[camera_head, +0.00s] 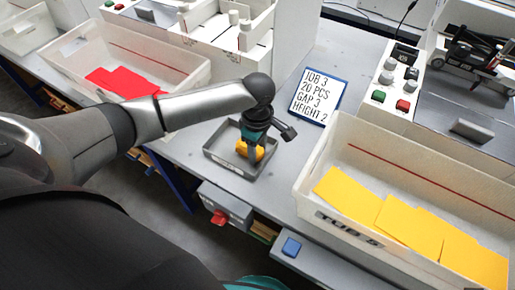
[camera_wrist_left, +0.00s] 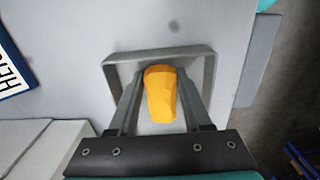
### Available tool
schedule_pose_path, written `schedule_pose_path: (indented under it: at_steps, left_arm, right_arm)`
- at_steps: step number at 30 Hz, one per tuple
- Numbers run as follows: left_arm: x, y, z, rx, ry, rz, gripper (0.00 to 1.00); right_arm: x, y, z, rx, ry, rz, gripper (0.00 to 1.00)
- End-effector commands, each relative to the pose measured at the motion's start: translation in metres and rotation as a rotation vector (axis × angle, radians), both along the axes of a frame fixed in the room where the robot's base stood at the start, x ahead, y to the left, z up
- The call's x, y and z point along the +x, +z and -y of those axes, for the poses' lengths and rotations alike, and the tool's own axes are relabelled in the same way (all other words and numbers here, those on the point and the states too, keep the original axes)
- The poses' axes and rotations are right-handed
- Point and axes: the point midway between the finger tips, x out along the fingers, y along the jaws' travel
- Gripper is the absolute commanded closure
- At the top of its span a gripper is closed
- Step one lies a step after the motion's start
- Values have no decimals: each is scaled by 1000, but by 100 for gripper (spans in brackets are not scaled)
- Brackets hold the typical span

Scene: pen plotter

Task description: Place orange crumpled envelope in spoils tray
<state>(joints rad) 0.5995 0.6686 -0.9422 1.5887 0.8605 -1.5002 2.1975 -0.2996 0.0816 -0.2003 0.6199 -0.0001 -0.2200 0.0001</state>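The orange crumpled envelope (camera_head: 241,148) is at the small grey tray (camera_head: 265,167) on the bench; it also shows in the left wrist view (camera_wrist_left: 161,98). My left gripper (camera_head: 250,152) points down over this tray, with its fingers (camera_wrist_left: 161,82) against both sides of the envelope. The envelope fills the gap between the fingertips. In the left wrist view the envelope lies within the outline of the tray rim (camera_wrist_left: 160,53). I cannot tell whether it touches the tray floor. My right gripper is not in view.
A white tub (camera_head: 330,160) with yellow envelopes (camera_head: 410,230) stands to the right. Another white tub (camera_head: 180,62) with red envelopes (camera_head: 120,82) stands at the left, behind my left arm. A job sign (camera_head: 318,95) and a button panel (camera_head: 393,85) are behind the tray.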

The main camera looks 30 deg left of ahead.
Motion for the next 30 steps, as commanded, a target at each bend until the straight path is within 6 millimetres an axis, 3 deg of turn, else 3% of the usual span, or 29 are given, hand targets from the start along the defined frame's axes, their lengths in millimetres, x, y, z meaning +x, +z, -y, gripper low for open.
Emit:
schedule_pose_path:
  at_steps: [1, 7, 17, 20, 30]
  left_arm:
    - [0, 0, 0, 0, 0, 0, 45]
    - [0, 0, 0, 0, 0, 0, 23]
    - [0, 3, 0, 0, 0, 1, 22]
    - [0, 17, 0, -1, 1, 1, 22]
    - [1, 90, 0, -1, 1, 2, 22]
  right_arm:
    - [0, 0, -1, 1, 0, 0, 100]
    - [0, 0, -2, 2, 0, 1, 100]
    - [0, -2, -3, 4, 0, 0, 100]
    - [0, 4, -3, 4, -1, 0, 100]
    - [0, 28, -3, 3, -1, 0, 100]
